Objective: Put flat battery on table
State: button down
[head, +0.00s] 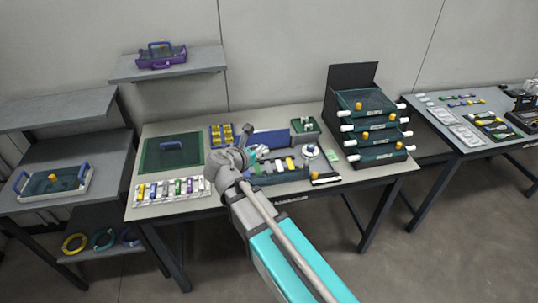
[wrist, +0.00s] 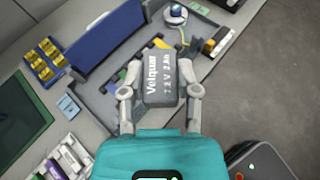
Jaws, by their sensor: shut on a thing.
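A grey battery (wrist: 160,80) with white lettering, reading roughly "Velquar 7.2 V", shows in the middle of the wrist view. My gripper (wrist: 160,72) is shut on it, with one finger on each side. In the head view my gripper (head: 236,160) is over the front middle of the grey table (head: 395,167), and the arm hides most of the battery's area. The battery appears held above the table's front part; whether it touches anything below cannot be told.
A drawer stack (head: 372,125) stands at right.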

jog(key=shift+w+d, duration=0.1)
jog(key=shift+d, duration=0.15)
jog(key=shift+w+d+f+n+y+b, duration=0.1)
jog(key=shift+w+d+f+b, duration=0.1)
jog(key=shift+d, duration=0.35)
jog(key=shift+w+d+f+n+y+b, duration=0.1)
jog(key=shift+w+d+f+b, duration=0.1)
jog(key=shift+d, duration=0.4)
jog(key=shift+w+d+f+n+y+b, duration=0.1)
jog(key=shift+w+d+f+b, duration=0.1)
jog(key=shift+d, duration=0.35)
jog(key=w+a+f+b, duration=0.2)
jog(key=w+f+b, duration=0.7)
jog(key=w, duration=0.3)
jog(key=shift+w+a, duration=0.3)
jog(key=shift+w, duration=0.1)
